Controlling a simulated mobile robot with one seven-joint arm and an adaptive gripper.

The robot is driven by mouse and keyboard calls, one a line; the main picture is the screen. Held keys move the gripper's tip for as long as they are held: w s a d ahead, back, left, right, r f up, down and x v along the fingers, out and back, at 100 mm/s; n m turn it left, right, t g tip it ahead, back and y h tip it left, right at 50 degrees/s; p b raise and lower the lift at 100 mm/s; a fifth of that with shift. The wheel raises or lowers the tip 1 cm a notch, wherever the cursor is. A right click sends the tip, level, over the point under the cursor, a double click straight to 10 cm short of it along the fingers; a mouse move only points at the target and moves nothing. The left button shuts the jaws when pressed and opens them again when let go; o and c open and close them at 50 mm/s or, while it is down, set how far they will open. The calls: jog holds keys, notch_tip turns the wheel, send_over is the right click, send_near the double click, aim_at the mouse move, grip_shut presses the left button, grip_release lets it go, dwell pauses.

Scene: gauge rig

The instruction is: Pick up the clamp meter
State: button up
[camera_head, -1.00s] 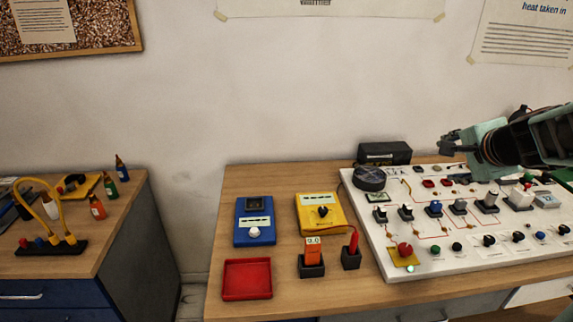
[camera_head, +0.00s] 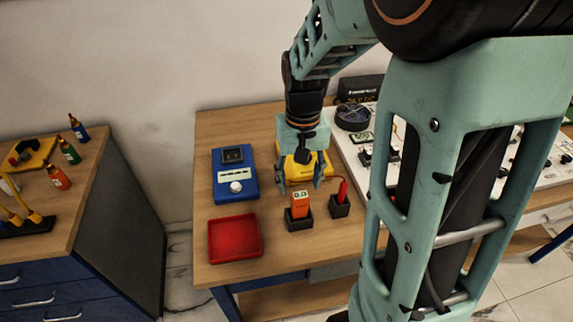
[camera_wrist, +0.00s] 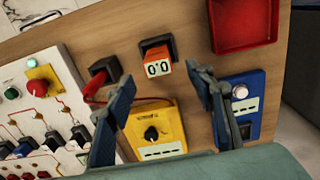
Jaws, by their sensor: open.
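The clamp meter seems to be the orange meter with a "0.0" display (camera_head: 300,204). It stands upright in a black holder (camera_head: 299,224) near the table's front edge. The wrist view shows the orange meter (camera_wrist: 158,69) top centre, beyond and between my fingertips. My gripper (camera_head: 300,178) is open and empty, pointing down over the yellow meter (camera_head: 322,168), behind the orange meter in the head view. In the wrist view my gripper's two fingers (camera_wrist: 160,84) are wide apart, with the yellow meter (camera_wrist: 155,128) between and below them.
A red probe (camera_head: 342,189) stands in its own black holder right of the orange meter, with a red lead. A blue meter (camera_head: 235,174) and a red tray (camera_head: 235,240) lie to the left. A white circuit board (camera_head: 349,147) is on the right, partly hidden by my arm.

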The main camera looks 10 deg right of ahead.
aim_at(300, 195)
jog(key=shift+s+d+f+p, duration=0.1)
jog(key=shift+f+p, duration=0.05)
jog(key=shift+f, duration=1.85)
jog(key=shift+s+f+p, duration=0.1)
jog(key=shift+f+p, duration=0.05)
jog(key=shift+f, duration=1.85)
grip_shut()
